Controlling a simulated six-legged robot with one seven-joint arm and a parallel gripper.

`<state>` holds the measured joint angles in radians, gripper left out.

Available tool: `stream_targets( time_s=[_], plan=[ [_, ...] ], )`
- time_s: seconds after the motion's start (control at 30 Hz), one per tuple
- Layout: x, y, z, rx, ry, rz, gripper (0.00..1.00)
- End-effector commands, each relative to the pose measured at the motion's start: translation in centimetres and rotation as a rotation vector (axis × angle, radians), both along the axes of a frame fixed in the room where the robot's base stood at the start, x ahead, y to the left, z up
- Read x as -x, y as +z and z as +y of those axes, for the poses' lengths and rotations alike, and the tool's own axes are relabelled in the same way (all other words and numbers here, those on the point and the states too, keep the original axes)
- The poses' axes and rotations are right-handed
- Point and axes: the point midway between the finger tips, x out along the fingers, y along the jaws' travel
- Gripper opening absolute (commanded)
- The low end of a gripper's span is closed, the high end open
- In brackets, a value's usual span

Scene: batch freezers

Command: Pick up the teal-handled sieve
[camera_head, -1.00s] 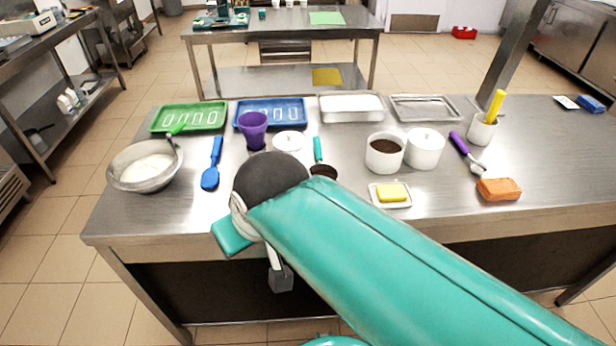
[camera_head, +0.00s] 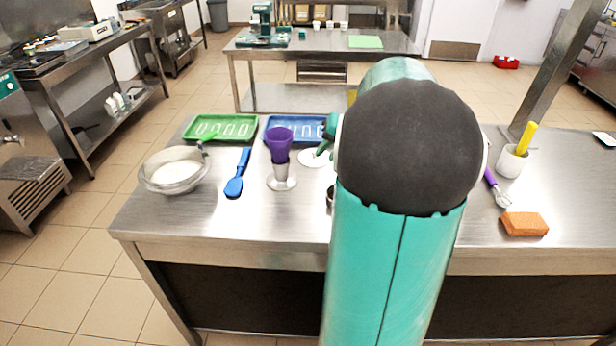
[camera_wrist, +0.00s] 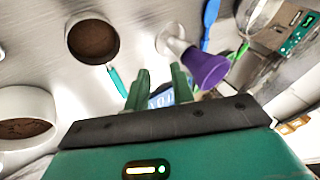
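The teal-handled sieve (camera_wrist: 92,40) lies on the steel counter in the wrist view, with a round bowl, dark inside, and its teal handle (camera_wrist: 117,82) pointing toward my gripper. In the head view only a sliver of its rim (camera_head: 330,194) shows beside my arm, which hides the rest. My gripper (camera_wrist: 160,80) is open with nothing between its fingers. In the wrist view its fingers are to the right of the handle's end and apart from the bowl. In the head view part of my gripper shows left of the arm.
A blue spoon (camera_head: 237,174), white-filled bowl (camera_head: 173,172), green tray (camera_head: 221,127) and blue tray (camera_head: 291,130) are left. An orange block (camera_head: 524,224) is right.

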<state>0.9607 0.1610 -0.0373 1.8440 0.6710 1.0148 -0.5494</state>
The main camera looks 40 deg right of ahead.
Motion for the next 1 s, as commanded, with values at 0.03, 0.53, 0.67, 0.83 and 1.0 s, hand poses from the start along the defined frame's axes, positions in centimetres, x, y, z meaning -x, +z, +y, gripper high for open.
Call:
stream_targets(
  time_s=[0.03,0.53,0.67,0.83,1.0],
  plan=[
    [1.4,-1.2,-3.6,-0.022,-0.056,-0.018,0.24],
    [3.5,-6.5,-12.1,-0.057,-0.185,-0.094,0.24],
    [1.8,-8.5,-11.9,-0.056,-0.183,-0.094,0.24],
    [0.3,-10.1,-11.8,-0.054,-0.180,-0.094,0.24],
    [-0.4,-10.8,-11.7,-0.053,-0.181,-0.094,0.24]
  ],
)
